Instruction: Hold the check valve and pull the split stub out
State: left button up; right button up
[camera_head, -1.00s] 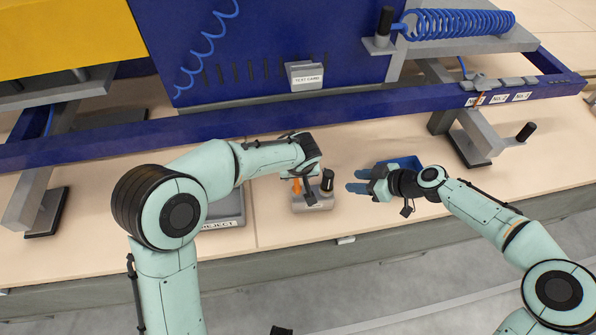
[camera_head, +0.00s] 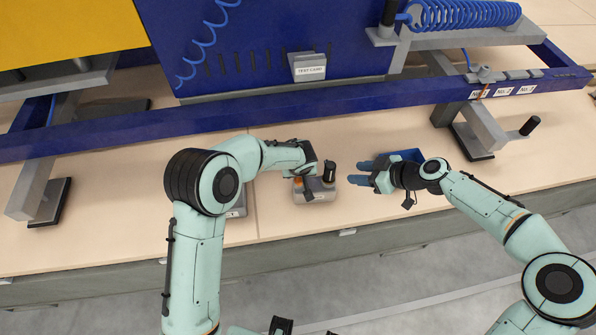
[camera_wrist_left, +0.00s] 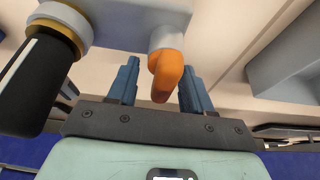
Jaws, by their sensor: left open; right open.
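A small grey holder (camera_head: 322,192) stands on the bench, with an orange piece, probably the split stub (camera_head: 298,184), at its left and a black cylinder (camera_head: 329,172) upright at its right. I cannot tell for sure which part is the check valve. My left gripper (camera_head: 308,172) is at the holder's left side, partly hiding it. In the left wrist view the orange stub (camera_wrist_left: 166,72) sticks out of a pale grey body between the open blue fingers (camera_wrist_left: 159,80), with gaps beside it. My right gripper (camera_head: 361,172) is open and empty, right of the black cylinder, pointing left.
A blue bin (camera_head: 405,156) is behind my right gripper. A grey tray (camera_head: 238,207) is mostly hidden behind my left arm. The trolley's blue rail (camera_head: 240,124) crosses behind the holder. The bench's front edge is close in front of it.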

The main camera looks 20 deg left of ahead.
pick_arm(q)
grip_shut()
jog(key=shift+o, duration=0.2)
grip_release()
jog(key=v, duration=1.2)
